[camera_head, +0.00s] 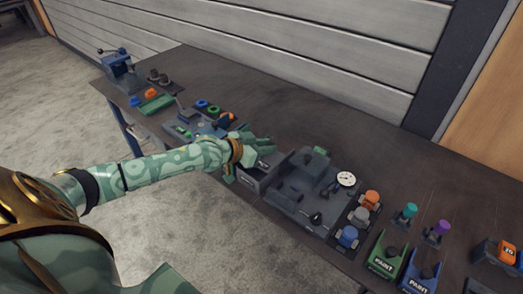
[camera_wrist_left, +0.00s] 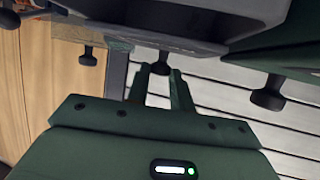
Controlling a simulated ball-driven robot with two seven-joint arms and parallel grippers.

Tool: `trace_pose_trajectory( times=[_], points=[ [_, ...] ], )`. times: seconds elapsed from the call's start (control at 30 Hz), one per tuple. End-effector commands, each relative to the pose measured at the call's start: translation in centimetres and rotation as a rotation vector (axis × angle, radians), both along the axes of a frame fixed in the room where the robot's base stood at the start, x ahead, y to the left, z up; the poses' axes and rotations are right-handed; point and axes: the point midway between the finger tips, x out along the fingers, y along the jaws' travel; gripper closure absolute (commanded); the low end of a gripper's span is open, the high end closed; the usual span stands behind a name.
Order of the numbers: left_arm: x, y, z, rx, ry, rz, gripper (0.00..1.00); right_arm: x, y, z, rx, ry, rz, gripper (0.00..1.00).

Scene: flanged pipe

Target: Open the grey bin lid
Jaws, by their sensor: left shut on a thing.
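A small grey bin (camera_head: 257,181) stands at the front edge of the bench, left of a larger grey fixture. My left gripper (camera_head: 265,145) is over the bin and hides part of its top. In the left wrist view, the fingers of the left gripper (camera_wrist_left: 162,76) are closed around a dark knob (camera_wrist_left: 160,66). The knob is at the edge of a grey body (camera_wrist_left: 180,22), which I take to be the bin's lid. How far the lid is raised cannot be told. My right gripper is not in view.
The grey fixture (camera_head: 298,190) with a white dial (camera_head: 346,179) stands close on the right. Paint containers, one green (camera_head: 387,261) and one blue (camera_head: 420,274), are farther right. A blue vise (camera_head: 120,68) is at the far left. The bench's back strip is clear.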

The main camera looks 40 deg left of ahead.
Motion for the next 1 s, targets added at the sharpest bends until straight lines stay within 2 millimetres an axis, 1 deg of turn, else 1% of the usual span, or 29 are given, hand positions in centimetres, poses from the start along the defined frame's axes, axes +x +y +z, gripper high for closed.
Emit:
trace_pose_trajectory(
  times=[0.17,0.3,0.33,0.37,0.4,0.67,0.77,0.87,0.97,1.0],
  points=[
    [0.2,0.0,-0.1,0.001,0.002,0.0,1.0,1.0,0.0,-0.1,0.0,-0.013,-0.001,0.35],
    [0.2,0.0,-0.1,0.0,0.002,0.0,1.0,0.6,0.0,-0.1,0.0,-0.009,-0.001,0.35],
    [0.2,0.0,-0.1,0.0,0.002,0.0,0.75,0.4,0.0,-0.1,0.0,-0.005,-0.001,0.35],
    [0.2,0.0,-0.1,0.001,0.002,0.0,0.66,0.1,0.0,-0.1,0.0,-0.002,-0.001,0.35],
    [0.2,0.0,0.0,0.001,0.002,0.0,0.55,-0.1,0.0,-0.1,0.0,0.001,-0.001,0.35],
    [0.2,0.0,-0.1,0.0,0.002,0.0,0.55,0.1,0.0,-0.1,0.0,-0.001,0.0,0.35],
    [-0.2,0.2,0.1,0.001,0.004,0.0,0.55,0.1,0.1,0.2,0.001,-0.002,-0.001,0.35],
    [-1.4,0.6,0.8,0.002,0.005,0.0,0.55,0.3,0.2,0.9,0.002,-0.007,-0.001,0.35],
    [-3.4,1.3,1.8,0.002,0.006,0.0,0.55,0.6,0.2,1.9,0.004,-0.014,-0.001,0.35],
    [-4.3,1.6,2.2,0.004,0.006,-0.001,0.55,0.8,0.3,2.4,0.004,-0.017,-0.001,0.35]
  ],
)
